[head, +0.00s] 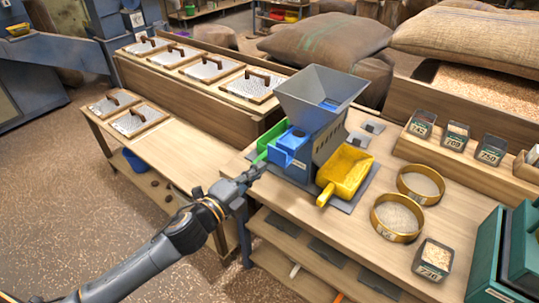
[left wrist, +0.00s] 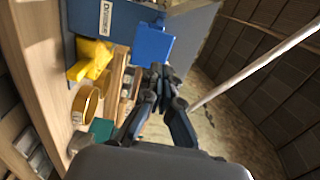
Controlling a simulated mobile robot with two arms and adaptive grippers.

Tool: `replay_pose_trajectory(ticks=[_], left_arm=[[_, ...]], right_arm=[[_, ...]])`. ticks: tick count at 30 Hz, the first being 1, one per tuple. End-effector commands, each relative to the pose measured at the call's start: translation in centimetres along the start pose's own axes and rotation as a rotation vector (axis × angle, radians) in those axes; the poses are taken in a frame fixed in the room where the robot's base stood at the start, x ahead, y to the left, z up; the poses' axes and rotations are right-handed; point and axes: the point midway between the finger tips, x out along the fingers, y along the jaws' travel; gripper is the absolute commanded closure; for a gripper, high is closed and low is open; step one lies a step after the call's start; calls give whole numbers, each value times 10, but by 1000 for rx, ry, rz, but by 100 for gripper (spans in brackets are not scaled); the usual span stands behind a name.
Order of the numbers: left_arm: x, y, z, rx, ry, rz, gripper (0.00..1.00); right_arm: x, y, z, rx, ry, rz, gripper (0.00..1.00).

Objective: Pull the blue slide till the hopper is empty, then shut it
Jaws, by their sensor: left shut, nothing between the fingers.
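The grey hopper (head: 322,92) stands on top of the machine on the right-hand bench. A small blue patch shows inside it, and I make out no grain there. The blue slide (head: 288,147) sits at the machine's left side; it also shows as a blue block in the left wrist view (left wrist: 152,46). My left gripper (head: 257,170) is shut and empty, just in front of and left of the slide. In the left wrist view its fingertips (left wrist: 160,72) are close below the blue block; I cannot tell whether they touch. My right gripper is out of view.
A yellow scoop (head: 345,172) sits before the machine, and a green tray (head: 273,143) is beside the slide. Brass sieves (head: 398,218) and labelled jars stand to the right. A lower side table (head: 165,150) is left. Open floor lies front left.

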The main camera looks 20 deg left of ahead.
Motion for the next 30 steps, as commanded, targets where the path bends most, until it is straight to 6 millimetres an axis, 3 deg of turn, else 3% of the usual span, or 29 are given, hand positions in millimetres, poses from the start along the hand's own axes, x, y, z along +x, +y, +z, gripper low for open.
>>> replay_pose_trajectory(ticks=[3,9,23,30], left_arm=[[22,-4,0,-1,0,-2,100],[45,-2,0,-2,1,-1,100],[51,0,0,-1,1,0,100],[84,-2,0,-2,0,-2,100]], right_arm=[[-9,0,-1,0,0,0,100],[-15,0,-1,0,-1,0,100],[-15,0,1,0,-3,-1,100],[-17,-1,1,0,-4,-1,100]])
